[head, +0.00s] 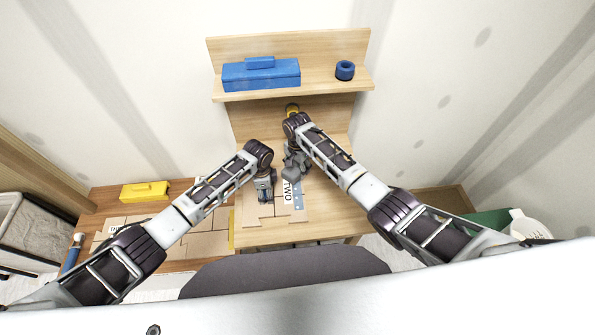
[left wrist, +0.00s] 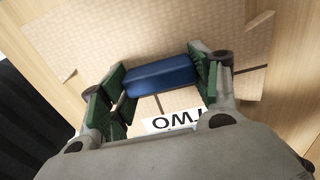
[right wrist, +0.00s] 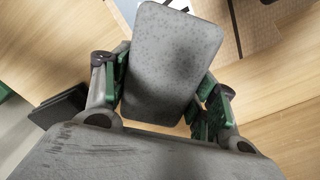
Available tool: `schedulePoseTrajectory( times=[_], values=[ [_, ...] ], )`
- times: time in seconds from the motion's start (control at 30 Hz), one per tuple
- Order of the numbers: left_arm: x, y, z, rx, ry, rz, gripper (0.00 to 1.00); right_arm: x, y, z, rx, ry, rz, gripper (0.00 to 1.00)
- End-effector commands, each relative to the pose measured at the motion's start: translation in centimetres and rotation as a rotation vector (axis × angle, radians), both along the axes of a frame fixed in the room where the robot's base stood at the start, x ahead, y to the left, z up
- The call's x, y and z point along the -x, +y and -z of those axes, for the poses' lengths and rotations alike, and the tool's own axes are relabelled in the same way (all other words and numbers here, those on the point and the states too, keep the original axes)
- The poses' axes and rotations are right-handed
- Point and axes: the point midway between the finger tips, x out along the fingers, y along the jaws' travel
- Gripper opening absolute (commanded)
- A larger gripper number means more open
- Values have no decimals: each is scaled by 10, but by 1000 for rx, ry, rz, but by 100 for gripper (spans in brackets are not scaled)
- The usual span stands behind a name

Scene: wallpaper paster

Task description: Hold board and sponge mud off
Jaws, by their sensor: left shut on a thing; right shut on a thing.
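The tan board (head: 250,216) lies flat on the wooden table, with a white TWO label (head: 287,192) near its right side; the label also shows in the left wrist view (left wrist: 175,123). My left gripper (head: 266,195) is over the board, shut on a blue block (left wrist: 158,78) that sits against the board's face. My right gripper (head: 293,168) is shut on a grey, speckled sponge (right wrist: 172,62), just behind the board's right part. The sponge covers part of what lies beneath it. I cannot make out mud on the board.
A shelf (head: 330,84) at the back holds a blue box (head: 262,76) and a blue ring (head: 345,70). A yellow round thing (head: 292,108) stands behind my right gripper. A yellow box (head: 145,191) lies at the left. The table's right side is clear.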

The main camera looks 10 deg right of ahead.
Motion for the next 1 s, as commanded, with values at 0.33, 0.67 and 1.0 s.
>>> schedulePoseTrajectory(
  times=[0.33, 0.67, 1.0],
  values=[
    [1, 1, 2, -2, 2, 0, 24, 2, 0, -26, 1, 4, 0, 29],
    [1, 1, 2, -2, 1, -1, 24, 2, -1, -57, 1, 6, 0, 29],
    [1, 1, 2, -2, 1, -1, 24, 2, -1, -58, 1, 6, 0, 45]
  ],
)
